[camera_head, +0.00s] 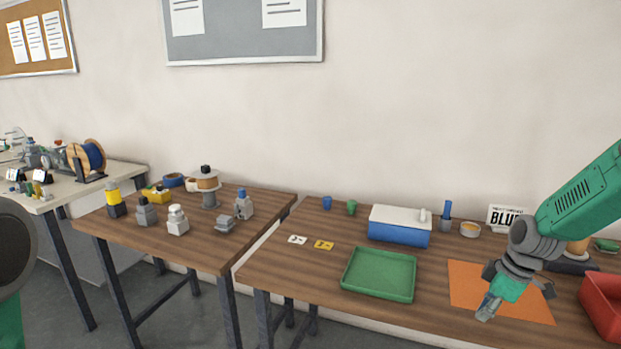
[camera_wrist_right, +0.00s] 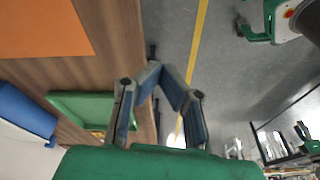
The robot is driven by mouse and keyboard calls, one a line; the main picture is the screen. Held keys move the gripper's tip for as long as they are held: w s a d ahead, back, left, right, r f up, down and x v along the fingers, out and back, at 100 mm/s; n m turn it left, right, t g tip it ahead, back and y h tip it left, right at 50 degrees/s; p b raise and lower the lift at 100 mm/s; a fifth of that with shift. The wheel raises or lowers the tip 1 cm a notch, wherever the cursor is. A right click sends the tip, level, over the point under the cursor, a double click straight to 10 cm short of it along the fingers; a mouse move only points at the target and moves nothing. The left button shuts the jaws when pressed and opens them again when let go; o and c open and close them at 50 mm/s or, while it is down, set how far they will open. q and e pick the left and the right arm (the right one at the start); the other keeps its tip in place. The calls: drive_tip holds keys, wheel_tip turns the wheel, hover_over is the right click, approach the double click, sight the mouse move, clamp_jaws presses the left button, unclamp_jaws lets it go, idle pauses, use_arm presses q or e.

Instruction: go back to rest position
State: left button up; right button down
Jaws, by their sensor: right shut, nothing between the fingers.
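My right gripper (camera_head: 484,314) hangs above the front part of the orange mat (camera_head: 470,284) on the right table, its green and grey arm coming in from the right. In the right wrist view the finger tips of this gripper (camera_wrist_right: 158,70) meet, with nothing between them. The orange mat (camera_wrist_right: 40,30) also shows there, at the upper left. My left gripper is out of view; only part of my left arm shows at the left edge of the head view.
A green tray (camera_head: 379,273), a blue box with a white lid (camera_head: 399,227) and a red bin (camera_head: 603,302) share the right table (camera_head: 300,267). The middle table (camera_head: 150,232) holds several small parts. Floor shows between the tables.

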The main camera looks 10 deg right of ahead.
drive_tip(key=s+a+f+m+h+b, duration=0.1)
drive_tip(key=s+a+f+m+b, duration=0.1)
drive_tip(key=s+a+f, duration=0.5)
drive_tip(key=s+a+f+m+b, duration=0.2)
drive_tip(key=s+a+f, duration=0.3)
drive_tip(key=f, duration=0.5)
drive_tip(key=s+a+f+m+b, duration=0.2)
drive_tip(key=s+a+f, duration=0.1)
drive_tip(key=s, duration=0.6)
drive_tip(key=s+a+f+m+g+h+b, duration=0.1)
drive_tip(key=s+a+f, duration=0.3)
drive_tip(key=s, duration=0.4)
drive_tip(key=shift+s+a+m+b, duration=0.4)
drive_tip(key=shift+m+b, duration=0.3)
drive_tip(key=shift+f, duration=0.1)
